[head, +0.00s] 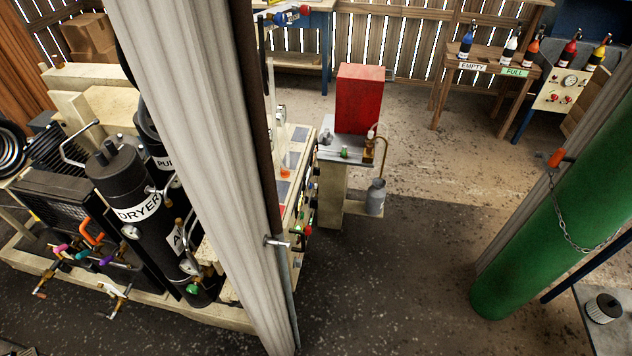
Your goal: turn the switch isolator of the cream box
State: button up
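A cream cabinet (283,217) stands behind a pale wooden post, near the middle of the head view. Its right face is seen at a steep angle and carries several small coloured knobs, with a red one (306,231) low down. I cannot tell which of these, if any, is the switch isolator. A smaller cream panel (556,96) with a round gauge and red knobs stands at the far right back. My gripper is not in view.
The pale post (215,150) hides part of the cabinet. A black dryer cylinder (128,200) and pipework stand left. A grey-topped stand (345,149) with a red box (360,97) is behind. A green cylinder (560,235) stands right. The dark floor (390,280) between is clear.

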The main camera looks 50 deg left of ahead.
aim_at(314, 203)
jog(key=i+j+u, duration=0.1)
jog(key=i+u, duration=0.65)
jog(key=u, duration=0.15)
jog(key=i+l+u, duration=0.2)
jog(key=i+u, duration=0.25)
jog(key=i+l+u, duration=0.2)
jog(key=u, duration=0.25)
jog(key=i+u, duration=0.2)
jog(key=u, duration=0.25)
jog(key=i+l+u, duration=0.15)
jog(key=u, duration=0.35)
jog(key=i+l+u, duration=0.2)
jog(key=u, duration=0.25)
jog(key=i+l+u, duration=0.2)
jog(key=u, duration=0.25)
jog(key=i+l+u, duration=0.1)
jog(key=l+u, duration=0.25)
jog(key=u, duration=0.15)
